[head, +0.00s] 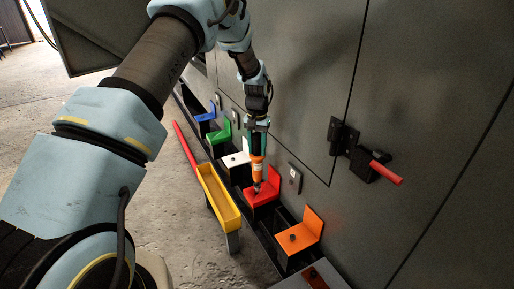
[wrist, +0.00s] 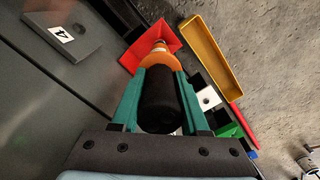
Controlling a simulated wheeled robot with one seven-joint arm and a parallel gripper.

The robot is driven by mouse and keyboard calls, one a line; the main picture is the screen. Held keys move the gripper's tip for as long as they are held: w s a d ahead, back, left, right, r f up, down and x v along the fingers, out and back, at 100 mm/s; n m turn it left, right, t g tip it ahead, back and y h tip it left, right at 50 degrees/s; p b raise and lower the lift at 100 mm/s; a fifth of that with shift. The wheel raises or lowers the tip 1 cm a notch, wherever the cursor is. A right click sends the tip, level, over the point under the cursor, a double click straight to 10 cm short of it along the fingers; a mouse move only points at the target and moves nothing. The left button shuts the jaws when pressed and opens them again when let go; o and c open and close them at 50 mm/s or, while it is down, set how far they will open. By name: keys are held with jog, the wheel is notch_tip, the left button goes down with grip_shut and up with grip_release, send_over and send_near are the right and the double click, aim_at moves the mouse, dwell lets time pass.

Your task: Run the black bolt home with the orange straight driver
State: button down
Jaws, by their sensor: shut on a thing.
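My gripper (head: 257,143) is shut on the orange straight driver (head: 257,168), which points down at the red bracket (head: 265,197). In the wrist view the driver's black handle (wrist: 160,105) sits between the green fingers, with its orange collar beyond them. The driver's tip is at the red bracket's seat; a dark spot shows there, but I cannot tell whether the tip touches a bolt. A black bolt (head: 292,237) shows on the orange bracket (head: 300,234). The white bracket (head: 238,160) also carries a dark bolt, seen in the wrist view (wrist: 207,100).
A yellow tray (head: 207,182) stands left of the red bracket. Green (head: 223,131) and blue (head: 206,115) brackets sit farther along the rail. A grey cabinet wall with a red-handled latch (head: 385,172) rises on the right. A red bar (head: 186,143) lies left; open floor lies beyond.

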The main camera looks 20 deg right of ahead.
aim_at(257, 135)
jog(key=shift+f, duration=0.8)
dwell(2.5)
jog(key=shift+r, duration=0.15)
jog(key=shift+r+p, duration=1.95)
jog(key=shift+r, duration=1)
